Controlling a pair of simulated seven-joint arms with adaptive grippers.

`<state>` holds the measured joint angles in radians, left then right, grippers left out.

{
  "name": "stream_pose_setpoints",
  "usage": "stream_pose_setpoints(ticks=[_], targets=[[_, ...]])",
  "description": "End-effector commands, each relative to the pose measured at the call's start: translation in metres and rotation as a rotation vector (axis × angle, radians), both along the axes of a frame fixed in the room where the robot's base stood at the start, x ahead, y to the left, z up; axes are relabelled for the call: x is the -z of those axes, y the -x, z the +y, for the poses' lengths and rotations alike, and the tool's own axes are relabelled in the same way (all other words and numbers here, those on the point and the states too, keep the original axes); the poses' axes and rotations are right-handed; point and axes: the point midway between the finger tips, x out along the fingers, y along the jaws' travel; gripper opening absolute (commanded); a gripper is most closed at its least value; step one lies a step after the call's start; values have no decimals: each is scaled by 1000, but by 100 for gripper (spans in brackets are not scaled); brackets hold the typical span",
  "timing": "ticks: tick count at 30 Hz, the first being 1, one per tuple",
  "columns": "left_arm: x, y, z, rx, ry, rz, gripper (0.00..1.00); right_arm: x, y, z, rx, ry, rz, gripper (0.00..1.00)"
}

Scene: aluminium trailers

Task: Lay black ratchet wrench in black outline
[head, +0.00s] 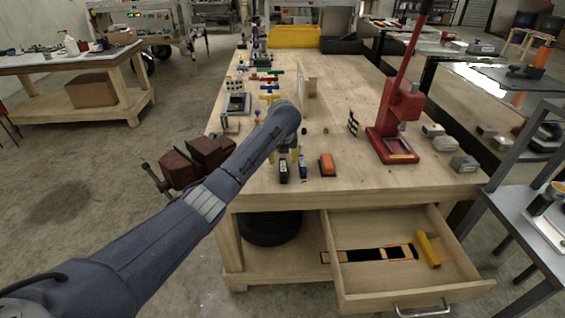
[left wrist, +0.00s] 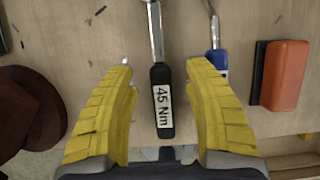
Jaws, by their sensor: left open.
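The black ratchet wrench (left wrist: 161,95) has a black handle with a white "45 Nm" label and a metal shaft. It lies on the workbench; its handle end shows in the head view (head: 283,173). My left gripper (left wrist: 160,62) is open, its yellow fingers on either side of the wrench without gripping it. In the head view my left gripper (head: 283,157) is over the bench's front edge, partly hidden by my arm. A black outline (head: 350,256) shows on the floor of the open drawer (head: 385,278), with an orange-edged part at its right. My right gripper is not in view.
A blue-handled tool (left wrist: 215,62) lies just right of the wrench, and an orange block (left wrist: 286,75) is further right. A dark red vise (head: 185,165) is at the bench's left corner. A red press (head: 400,120) stands at right. A yellow piece (head: 428,250) lies in the drawer.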

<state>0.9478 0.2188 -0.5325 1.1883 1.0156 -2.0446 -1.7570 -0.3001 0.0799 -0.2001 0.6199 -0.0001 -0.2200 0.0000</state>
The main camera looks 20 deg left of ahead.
Motion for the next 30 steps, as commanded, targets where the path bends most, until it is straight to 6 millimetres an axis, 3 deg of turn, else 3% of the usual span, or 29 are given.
stream_pose_setpoints(ticks=[6, 17, 30], targets=[[18, -7, 2, 0, -1, 0, 51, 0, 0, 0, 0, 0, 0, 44], [21, -8, 3, 1, 0, 0, 51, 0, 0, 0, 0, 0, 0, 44], [21, -8, 3, 1, 0, 0, 0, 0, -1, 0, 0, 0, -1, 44]])
